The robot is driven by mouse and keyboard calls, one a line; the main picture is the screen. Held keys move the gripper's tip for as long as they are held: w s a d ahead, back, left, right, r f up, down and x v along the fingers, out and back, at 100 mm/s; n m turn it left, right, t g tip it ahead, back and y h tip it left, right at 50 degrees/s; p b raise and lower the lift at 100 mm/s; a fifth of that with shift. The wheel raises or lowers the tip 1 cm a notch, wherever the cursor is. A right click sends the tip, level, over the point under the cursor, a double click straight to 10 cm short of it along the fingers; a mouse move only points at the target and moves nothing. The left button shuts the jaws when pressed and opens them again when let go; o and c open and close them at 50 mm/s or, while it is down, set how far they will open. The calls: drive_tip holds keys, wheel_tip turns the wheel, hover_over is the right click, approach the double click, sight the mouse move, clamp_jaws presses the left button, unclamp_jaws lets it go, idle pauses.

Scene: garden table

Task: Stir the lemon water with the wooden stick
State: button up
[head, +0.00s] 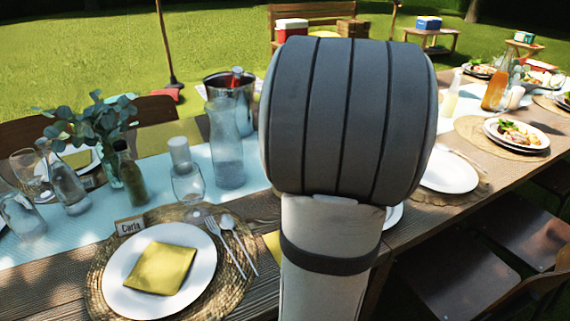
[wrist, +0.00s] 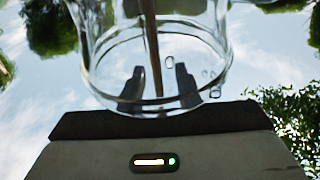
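In the wrist view a clear glass vessel (wrist: 90,75) fills the upper middle, with small drops or bubbles on it. A thin brown wooden stick (wrist: 152,45) shows through the glass and runs down between my gripper's fingers (wrist: 160,76). Both fingers are seen through the glass and stand apart, with a gap on each side of the stick. I cannot tell whether the fingers are inside or behind the glass. No lemon slices show. In the head view my arm blocks the middle, and the gripper and stick are hidden.
The head view shows a wooden table with a pale runner (head: 140,218), a tall glass carafe (head: 226,150), a metal bucket (head: 236,92), a stemmed glass (head: 187,185) and several bottles. A plate with a yellow napkin (head: 160,270) lies at the front left. Chairs (head: 455,275) stand at right.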

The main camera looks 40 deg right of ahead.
drive_tip(key=v, duration=0.7)
drive_tip(key=shift+s+p, duration=0.3)
drive_tip(key=shift+s, duration=0.05)
